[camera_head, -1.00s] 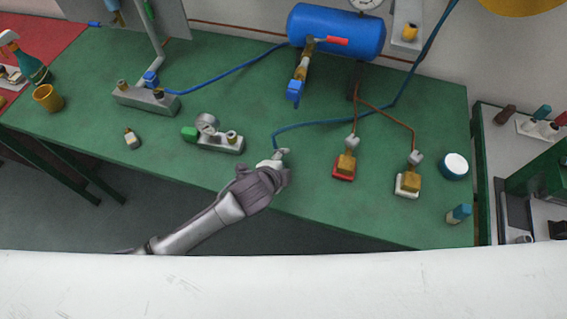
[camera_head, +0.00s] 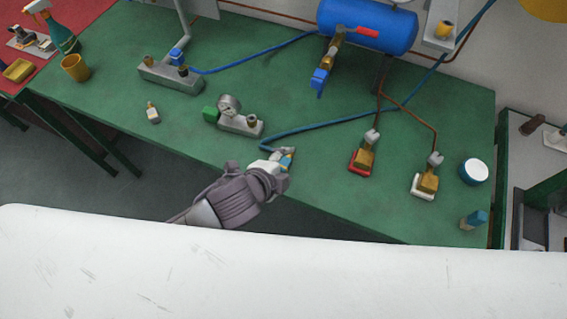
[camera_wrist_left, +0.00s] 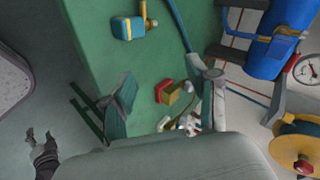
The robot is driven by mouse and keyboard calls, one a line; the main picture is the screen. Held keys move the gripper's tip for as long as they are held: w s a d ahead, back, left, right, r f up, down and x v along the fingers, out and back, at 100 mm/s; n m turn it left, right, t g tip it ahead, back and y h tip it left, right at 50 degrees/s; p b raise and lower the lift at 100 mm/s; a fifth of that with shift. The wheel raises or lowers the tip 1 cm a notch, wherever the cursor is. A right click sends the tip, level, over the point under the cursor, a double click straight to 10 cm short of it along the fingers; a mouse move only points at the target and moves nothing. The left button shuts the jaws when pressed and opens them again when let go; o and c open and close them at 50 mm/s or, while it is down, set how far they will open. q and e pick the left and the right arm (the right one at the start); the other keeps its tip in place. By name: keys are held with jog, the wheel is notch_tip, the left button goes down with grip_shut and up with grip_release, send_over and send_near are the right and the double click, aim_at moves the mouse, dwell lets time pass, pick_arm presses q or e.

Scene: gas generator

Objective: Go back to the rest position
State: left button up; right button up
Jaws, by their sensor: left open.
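My left gripper (camera_head: 285,160) is over the front edge of the green table (camera_head: 320,205) in the head view. In the left wrist view its two fingers (camera_wrist_left: 165,95) are spread apart, with nothing visible held between them. The end of the blue hose (camera_head: 268,143) is close to the fingertips in the head view; whether they touch is unclear. A dark two-pronged part at the lower left of the left wrist view (camera_wrist_left: 42,145) may be my right gripper; it is too small to be sure. The right gripper does not show in the head view.
Two brass valves, on a red base (camera_head: 360,163) and a white base (camera_head: 423,187), stand right of the gripper. A gauge block (camera_head: 240,124) is behind it to the left. The blue tank (camera_head: 367,25) is at the back. Floor is open in front of the table.

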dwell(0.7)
pick_arm(q)
jog(key=s+a+f+n+g+y, duration=0.3)
jog(key=s+a+n+g+y, duration=0.15)
jog(key=s+a+n, duration=1.15)
notch_tip(320, 180, down, 26)
jog(key=w+a+g+b, duration=0.1)
jog(key=w+g+b, duration=0.1)
jog(key=b, duration=0.1)
jog(key=s+a+f+g+b, duration=0.1)
jog(key=s+a+f+b, duration=0.1)
jog(key=s+f, duration=1.5)
notch_tip(320, 180, down, 4)
jog(key=shift+s+a+f+n+b, duration=0.15)
jog(key=shift+a+f+n+b, duration=0.15)
jog(key=shift+a, duration=0.35)
